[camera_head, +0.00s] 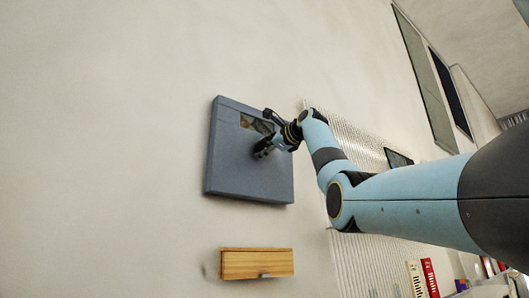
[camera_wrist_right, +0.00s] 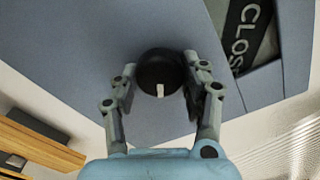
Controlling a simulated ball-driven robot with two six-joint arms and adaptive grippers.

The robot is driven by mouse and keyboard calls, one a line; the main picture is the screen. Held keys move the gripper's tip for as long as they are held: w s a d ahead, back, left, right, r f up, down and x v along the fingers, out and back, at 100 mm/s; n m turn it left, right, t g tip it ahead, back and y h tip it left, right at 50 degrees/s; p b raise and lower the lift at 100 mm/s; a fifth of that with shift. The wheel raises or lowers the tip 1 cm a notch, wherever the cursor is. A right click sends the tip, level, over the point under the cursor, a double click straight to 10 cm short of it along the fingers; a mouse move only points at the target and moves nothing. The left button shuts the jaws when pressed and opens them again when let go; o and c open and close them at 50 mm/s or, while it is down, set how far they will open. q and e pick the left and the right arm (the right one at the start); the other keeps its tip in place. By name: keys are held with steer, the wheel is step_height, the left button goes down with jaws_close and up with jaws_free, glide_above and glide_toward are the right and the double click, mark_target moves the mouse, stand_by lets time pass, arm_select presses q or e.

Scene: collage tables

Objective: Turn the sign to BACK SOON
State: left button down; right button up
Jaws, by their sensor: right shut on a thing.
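The sign (camera_head: 235,168) is a blue-grey square panel on the pale wall, tilted in the head view. Its small window is partly hidden by my right gripper. In the right wrist view the window (camera_wrist_right: 250,32) shows dark with white letters reading "CLOS", the rest cut off. A round black knob (camera_wrist_right: 160,72) with a white mark sits on the panel. My right gripper (camera_head: 262,150) is at the panel's face, its fingers on both sides of the knob and shut on it. The white mark points toward the gripper's palm. My left gripper is not in view.
A wooden box (camera_head: 256,263) with a small dark knob or handle is on the wall below the sign; it also shows in the wrist view (camera_wrist_right: 35,145). A ribbed white panel (camera_head: 350,265) is to the right. Red and white binders (camera_head: 429,278) stand at lower right.

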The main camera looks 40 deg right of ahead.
steer(key=m, duration=0.2)
steer(key=m+b, duration=0.1)
steer(key=m, duration=0.1)
steer(key=m+b, duration=0.1)
steer(key=m, duration=0.1)
steer(key=shift+a+f, duration=0.1)
steer(key=shift+f, duration=0.2)
steer(key=m+b, duration=0.1)
steer(key=m, duration=0.4)
steer(key=shift+w+a+b, duration=0.1)
steer(key=shift+b, duration=0.25)
steer(key=shift+m, duration=0.4)
steer(key=o, duration=1.2)
steer(key=shift+c, duration=0.2)
steer(key=shift+r, duration=0.1)
steer(key=s, duration=0.7)
steer(key=shift+s+a, duration=0.3)
steer(key=shift+a, duration=0.1)
